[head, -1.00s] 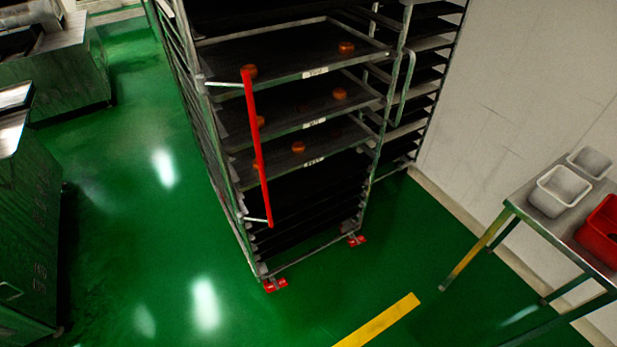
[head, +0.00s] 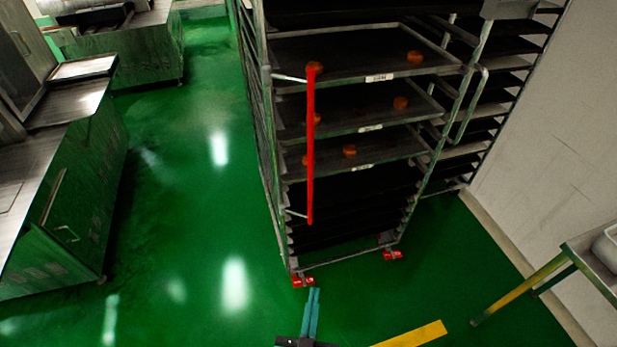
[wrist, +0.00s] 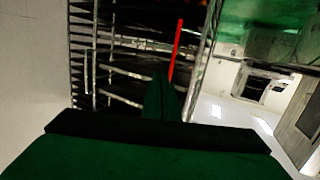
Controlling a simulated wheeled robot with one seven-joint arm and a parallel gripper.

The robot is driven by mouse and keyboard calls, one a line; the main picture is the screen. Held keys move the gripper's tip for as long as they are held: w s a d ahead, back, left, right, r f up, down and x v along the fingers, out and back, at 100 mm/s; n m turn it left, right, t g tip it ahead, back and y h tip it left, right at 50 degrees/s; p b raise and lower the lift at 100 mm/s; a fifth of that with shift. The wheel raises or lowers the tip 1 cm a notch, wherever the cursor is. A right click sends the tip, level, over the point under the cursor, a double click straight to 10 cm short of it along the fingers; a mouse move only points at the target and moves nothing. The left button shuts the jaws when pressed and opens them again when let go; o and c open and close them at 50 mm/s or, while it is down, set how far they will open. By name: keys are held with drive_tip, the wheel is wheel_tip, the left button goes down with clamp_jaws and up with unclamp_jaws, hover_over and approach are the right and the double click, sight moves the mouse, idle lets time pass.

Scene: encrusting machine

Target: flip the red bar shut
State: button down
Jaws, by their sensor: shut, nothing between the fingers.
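The red bar (head: 310,150) stands nearly upright at the front left of the tall tray rack (head: 268,150). Thin metal arms at its top and bottom join it to the left front post, and it stands out from the trays. My gripper (head: 314,291) is at the bottom of the head view, its fingers together and empty, appearing below the rack's foot and apart from the bar. In the wrist view the red bar (wrist: 176,48) shows just beyond the dark fingertips (wrist: 160,80). Its lower end there is partly hidden behind the fingers.
Trays in the rack hold several small orange-brown pieces (head: 400,103). A steel machine (head: 70,195) stands at the left and a table with yellow-marked leg (head: 525,292) at the right. A wall bounds the right side. Green floor (head: 190,240) is open left of the rack.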

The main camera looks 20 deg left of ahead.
drive_tip(key=w+a+r, duration=0.4)
drive_tip(key=w+r, duration=0.1)
drive_tip(key=w, duration=0.3)
drive_tip(key=t, duration=0.2)
approach(310, 168)
drive_tip(key=shift+m, duration=0.3)
drive_tip(key=w, duration=0.4)
drive_tip(key=w+a, duration=0.1)
drive_tip(key=w, duration=0.1)
drive_tip(key=shift+w, duration=0.25)
drive_tip(key=shift+d, duration=0.15)
drive_tip(key=shift+r, duration=0.1)
drive_tip(key=w, duration=0.8)
drive_tip(key=shift+d, duration=0.25)
